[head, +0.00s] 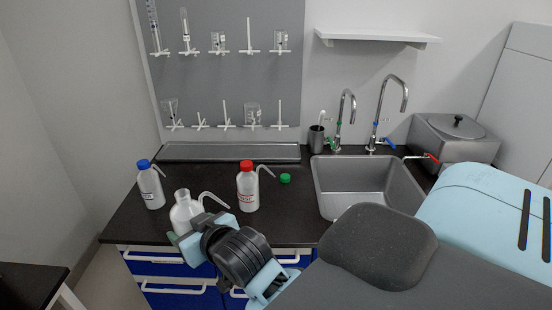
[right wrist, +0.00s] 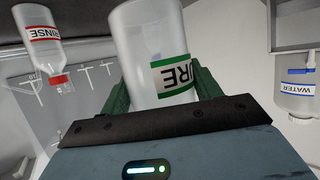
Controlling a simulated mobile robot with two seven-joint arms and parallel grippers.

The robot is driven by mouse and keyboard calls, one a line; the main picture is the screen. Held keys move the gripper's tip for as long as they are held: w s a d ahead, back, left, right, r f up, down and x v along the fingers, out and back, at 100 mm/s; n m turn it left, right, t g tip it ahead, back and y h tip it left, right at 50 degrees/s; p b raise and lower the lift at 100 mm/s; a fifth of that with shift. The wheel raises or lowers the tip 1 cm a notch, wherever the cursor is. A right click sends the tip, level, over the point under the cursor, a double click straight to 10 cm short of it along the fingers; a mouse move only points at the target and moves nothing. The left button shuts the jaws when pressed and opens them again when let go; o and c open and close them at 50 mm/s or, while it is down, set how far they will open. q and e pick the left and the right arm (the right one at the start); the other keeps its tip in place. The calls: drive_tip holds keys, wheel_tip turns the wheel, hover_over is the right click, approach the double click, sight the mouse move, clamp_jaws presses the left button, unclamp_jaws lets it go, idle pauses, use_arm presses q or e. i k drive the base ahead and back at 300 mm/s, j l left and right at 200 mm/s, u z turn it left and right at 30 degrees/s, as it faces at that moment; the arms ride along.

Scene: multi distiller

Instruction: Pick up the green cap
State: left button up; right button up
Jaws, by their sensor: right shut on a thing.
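The green cap (head: 285,178) lies on the dark counter, right of the red-capped bottle and left of the sink. My right gripper (head: 188,233) is shut on an uncapped white bottle (head: 184,211) with a bent spout, near the counter's front edge. The cap is behind and to the right of this gripper, apart from it. In the right wrist view the same bottle (right wrist: 148,45), with a green label, sits between the green fingers. Whether it touches the counter is hard to tell. My left gripper is in neither view.
A red-capped bottle (head: 247,188) stands between the held bottle and the cap; a blue-capped bottle (head: 150,187) stands at the left. The sink (head: 365,185) has two taps behind it. A pegboard (head: 225,90) with glassware hangs above.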

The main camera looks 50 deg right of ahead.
sight(285, 178)
drive_tip(key=z, duration=3.15)
drive_tip(key=j, duration=1.3)
drive_tip(key=l+z, duration=0.15)
drive_tip(key=z, duration=0.25)
drive_tip(key=j+u, duration=0.3)
drive_tip(key=l, duration=0.1)
